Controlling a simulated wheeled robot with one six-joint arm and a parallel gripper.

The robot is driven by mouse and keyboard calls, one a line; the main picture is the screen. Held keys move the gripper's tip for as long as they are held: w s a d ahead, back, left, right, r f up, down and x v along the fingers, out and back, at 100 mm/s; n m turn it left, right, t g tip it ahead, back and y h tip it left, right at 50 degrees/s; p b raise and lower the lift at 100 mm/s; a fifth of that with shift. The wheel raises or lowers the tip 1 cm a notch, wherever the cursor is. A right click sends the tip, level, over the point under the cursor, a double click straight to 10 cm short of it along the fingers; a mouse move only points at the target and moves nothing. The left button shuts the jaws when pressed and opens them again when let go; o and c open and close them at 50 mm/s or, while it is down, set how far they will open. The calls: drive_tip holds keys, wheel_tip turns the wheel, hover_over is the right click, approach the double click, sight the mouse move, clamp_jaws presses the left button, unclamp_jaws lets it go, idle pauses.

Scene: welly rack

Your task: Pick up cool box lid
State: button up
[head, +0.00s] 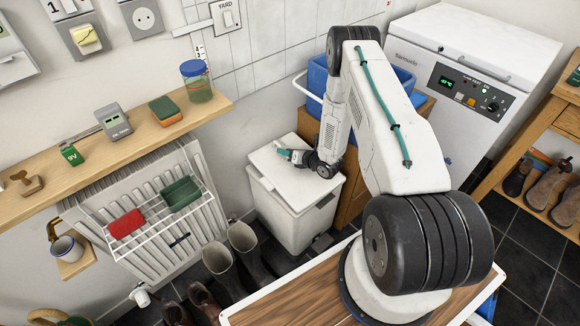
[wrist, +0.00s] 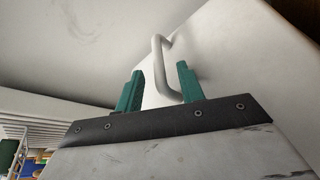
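A white box (head: 290,215) stands on the floor by the wall in the head view, with a flat white lid (head: 272,163) on top. My gripper (head: 281,153) is low over this lid, its teal fingers pointing left. In the wrist view, a pale bar handle (wrist: 158,62) stands out from a smooth white panel (wrist: 235,60). My gripper (wrist: 160,82) is open, with one teal finger on each side of the handle's near end. I see a gap at the left finger; whether the right one touches the handle I cannot tell. The forearm hides part of the lid.
A blue container (head: 317,76) with a white handle stands behind my arm on a wooden stand. A white chest appliance (head: 470,45) is at the right. A wooden shelf (head: 140,130) with small items and a radiator (head: 120,215) are at the left. Boots (head: 245,245) stand near the box.

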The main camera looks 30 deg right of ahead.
drive_tip(key=shift+a, duration=0.1)
drive_tip(key=shift+d, duration=0.2)
clamp_jaws()
idle(1.1)
